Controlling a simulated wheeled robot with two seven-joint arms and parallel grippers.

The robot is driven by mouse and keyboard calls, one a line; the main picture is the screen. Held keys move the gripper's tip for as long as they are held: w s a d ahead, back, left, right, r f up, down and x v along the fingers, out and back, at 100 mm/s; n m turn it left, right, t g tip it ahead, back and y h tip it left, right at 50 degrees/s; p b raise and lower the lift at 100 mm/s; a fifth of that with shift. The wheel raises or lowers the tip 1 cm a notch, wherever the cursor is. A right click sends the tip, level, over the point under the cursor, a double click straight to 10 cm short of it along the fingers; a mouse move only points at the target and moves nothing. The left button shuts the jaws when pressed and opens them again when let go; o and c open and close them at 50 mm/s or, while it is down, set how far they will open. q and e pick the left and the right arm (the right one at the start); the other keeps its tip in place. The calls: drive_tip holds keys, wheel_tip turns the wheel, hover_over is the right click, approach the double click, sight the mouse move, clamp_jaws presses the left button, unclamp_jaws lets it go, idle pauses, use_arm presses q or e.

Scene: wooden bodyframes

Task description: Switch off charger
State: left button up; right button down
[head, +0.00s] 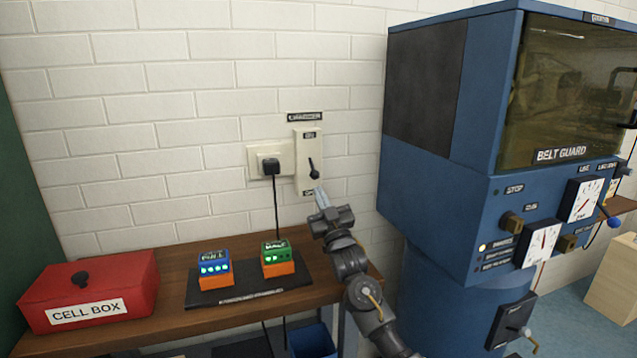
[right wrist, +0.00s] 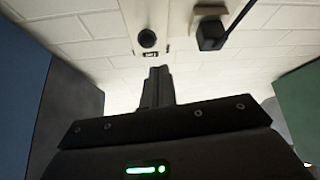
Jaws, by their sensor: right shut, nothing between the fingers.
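The charger's wall switch (head: 308,160) is a cream upright plate with a black lever (head: 313,170) at its middle, the lever's knob low on the plate. In the right wrist view the round black lever knob (right wrist: 147,38) shows end-on above a small dark label. My right gripper (head: 321,196) is shut and empty, just below and in front of the switch plate; its closed fingers (right wrist: 157,85) show apart from the knob. A black plug (head: 269,164) sits in the socket left of the switch, its cord running down behind the bench. My left gripper is not in view.
A wooden bench (head: 165,278) carries a red cell box (head: 90,290) and a black charger tray (head: 235,296) with two lit orange-based packs, one blue-topped (head: 214,268), one green-topped (head: 279,258). A large blue machine (head: 430,170) stands close on the right.

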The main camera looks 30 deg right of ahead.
drive_tip(key=f, duration=0.1)
drive_tip(key=s+f, duration=0.1)
drive_tip(key=f, duration=0.1)
drive_tip(key=s+d+f+b, duration=0.1)
drive_tip(key=shift+f, duration=0.15)
idle(0.4)
